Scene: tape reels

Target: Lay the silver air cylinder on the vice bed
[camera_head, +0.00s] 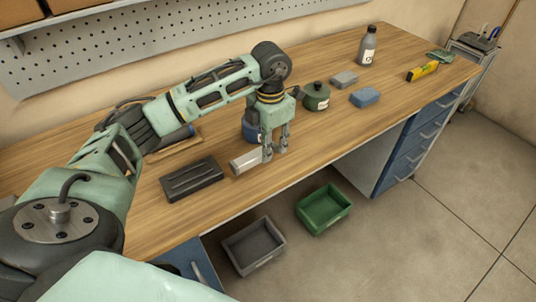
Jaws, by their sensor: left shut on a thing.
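The silver air cylinder (246,163) is a short pale metal piece near the front edge of the workbench. My left gripper (275,151) points down and is shut on its right end. The fingers cover that end, and I cannot tell whether the cylinder touches the bench top or hangs just above it. The vice bed (191,182) is a dark grey block with a long groove along its top. It lies on the bench to the left of the cylinder, with a gap between them. My right gripper is not in view.
A blue round object (250,129) stands partly hidden behind my left gripper. A dark green pot (316,97), grey block (344,79), blue block (365,97), bottle (367,47) and yellow level (423,71) lie further right. Grey (253,258) and green bins (323,222) sit on the floor.

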